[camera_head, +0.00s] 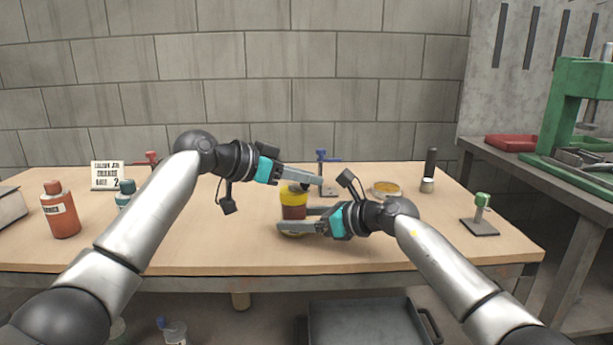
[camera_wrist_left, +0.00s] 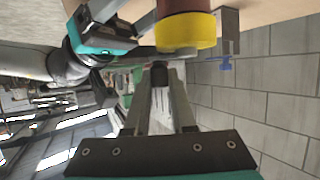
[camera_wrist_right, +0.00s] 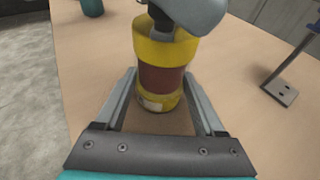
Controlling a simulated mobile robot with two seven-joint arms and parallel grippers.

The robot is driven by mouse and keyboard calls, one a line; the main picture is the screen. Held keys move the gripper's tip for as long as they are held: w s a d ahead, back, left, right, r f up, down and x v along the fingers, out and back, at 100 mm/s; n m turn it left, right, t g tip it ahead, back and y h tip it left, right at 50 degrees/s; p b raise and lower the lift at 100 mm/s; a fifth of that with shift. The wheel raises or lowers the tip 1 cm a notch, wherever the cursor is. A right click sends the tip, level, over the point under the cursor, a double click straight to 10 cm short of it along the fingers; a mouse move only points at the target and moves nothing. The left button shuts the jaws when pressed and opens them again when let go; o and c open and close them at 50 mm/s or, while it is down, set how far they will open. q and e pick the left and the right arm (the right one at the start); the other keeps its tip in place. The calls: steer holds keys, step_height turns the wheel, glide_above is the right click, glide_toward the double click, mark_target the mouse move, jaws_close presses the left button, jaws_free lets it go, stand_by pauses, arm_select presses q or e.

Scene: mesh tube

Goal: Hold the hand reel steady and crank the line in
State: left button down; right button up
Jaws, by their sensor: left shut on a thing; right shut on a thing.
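The hand reel (camera_head: 294,199) stands upright on the workbench, with yellow flanges and a dark red winding between them. It also shows in the right wrist view (camera_wrist_right: 160,78) and at the top of the left wrist view (camera_wrist_left: 185,32). My right gripper (camera_head: 293,218) is shut on the reel low down, one finger on each side. My left gripper (camera_head: 312,181) reaches over the reel's top from the left. It is shut on the dark crank knob (camera_wrist_left: 160,73), which sits between its fingertips. The left gripper partly hides the crank in the head view. I cannot make out the line's free end.
A blue-topped stand (camera_head: 323,160) is just behind the reel. A yellowish dish (camera_head: 386,188), a black cylinder (camera_head: 430,160) and a green-topped stand (camera_head: 481,212) are to the right. A red bottle (camera_head: 60,212) and a sign (camera_head: 107,175) are at the left. The front middle is clear.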

arm_select(q)
steer(key=shift+f, duration=0.1)
stand_by(0.3)
steer(key=c, duration=0.7)
jaws_free()
steer(key=shift+c, duration=0.2)
steer(key=shift+a, duration=0.15)
steer(key=v, duration=1.2)
steer(key=shift+w, duration=0.1)
arm_select(e)
steer(key=o, duration=1)
steer(key=shift+c, duration=0.2)
steer(key=shift+d, duration=0.1)
